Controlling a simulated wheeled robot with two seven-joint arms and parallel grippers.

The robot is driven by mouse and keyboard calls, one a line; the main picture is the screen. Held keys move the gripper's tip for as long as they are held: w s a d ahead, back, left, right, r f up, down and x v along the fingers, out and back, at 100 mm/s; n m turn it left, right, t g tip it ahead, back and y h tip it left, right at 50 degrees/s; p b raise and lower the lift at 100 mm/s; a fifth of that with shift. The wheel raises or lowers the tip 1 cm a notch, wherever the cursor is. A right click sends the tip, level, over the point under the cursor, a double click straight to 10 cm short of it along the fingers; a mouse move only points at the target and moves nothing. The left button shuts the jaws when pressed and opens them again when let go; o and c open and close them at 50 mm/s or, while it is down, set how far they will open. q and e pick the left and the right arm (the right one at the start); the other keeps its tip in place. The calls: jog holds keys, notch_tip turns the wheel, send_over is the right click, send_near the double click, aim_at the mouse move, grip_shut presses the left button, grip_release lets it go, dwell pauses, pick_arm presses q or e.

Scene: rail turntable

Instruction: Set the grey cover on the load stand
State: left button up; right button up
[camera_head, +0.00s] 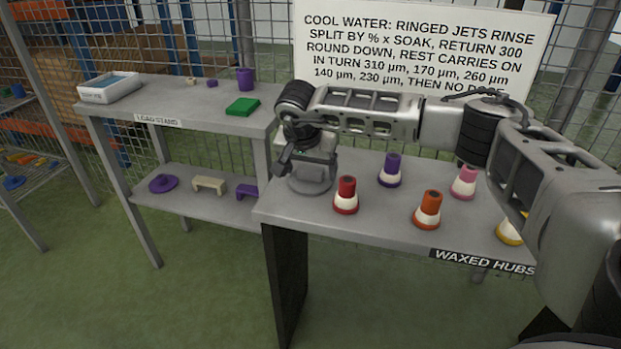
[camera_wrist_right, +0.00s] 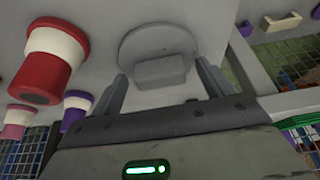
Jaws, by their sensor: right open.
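The grey cover (camera_head: 310,187) lies flat on the left end of the waxed hubs table. It is a round disc with a block-shaped grip, seen in the right wrist view (camera_wrist_right: 158,38). My right gripper (camera_head: 308,167) points down over the cover, partly hiding it in the head view. In the right wrist view its open fingers (camera_wrist_right: 162,88) stand at either side of the grip block, apart from it as far as I can tell. The load stand (camera_head: 190,98) is the grey two-level table at the left, with a label on its front edge. My left gripper is not in view.
The load stand's top holds a white tray (camera_head: 109,88), a purple cup (camera_head: 246,79), a green block (camera_head: 243,107) and small pieces, with bare room in front. Red (camera_head: 346,195), purple (camera_head: 390,170) and orange (camera_head: 428,210) hubs stand near the cover. A sign (camera_head: 420,45) hangs behind.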

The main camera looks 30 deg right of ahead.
jog(key=c, duration=1.2)
jog(key=shift+r, duration=0.1)
jog(key=c, duration=0.3)
jog(key=shift+r, duration=0.1)
